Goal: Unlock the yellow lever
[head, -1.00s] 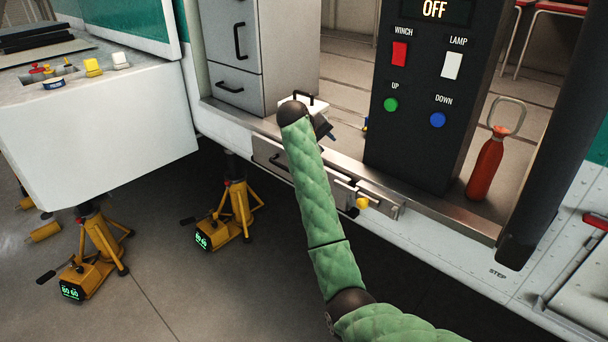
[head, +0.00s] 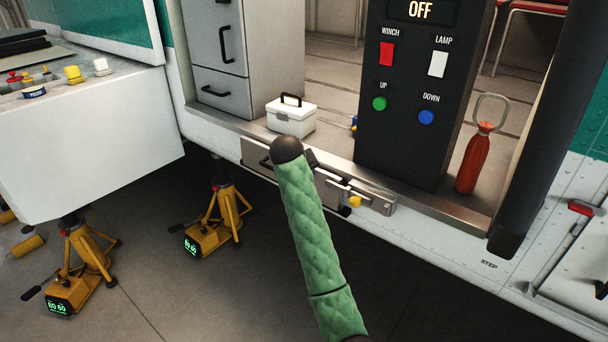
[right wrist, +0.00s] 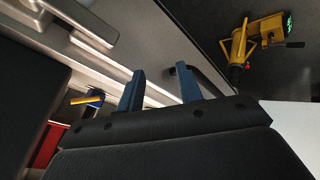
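The yellow lever shows as a small yellow knob (head: 354,202) on the metal latch bar below the doorway sill in the head view. My right arm reaches in from the bottom, and its wrist is left of the knob, in front of the drawer-like panel (head: 257,157). The arm mostly hides the right gripper in the head view. In the right wrist view the two blue fingers of my right gripper (right wrist: 160,72) stand apart with nothing between them. A dark handle (right wrist: 200,78) lies just beyond the fingers. My left gripper is out of view.
A white box (head: 291,117) stands on the sill behind my right wrist. The black control panel (head: 412,100) reads OFF. A red bottle (head: 473,162) stands right of it. Yellow jacks (head: 214,222) stand on the floor at left. The floor below the sill is open.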

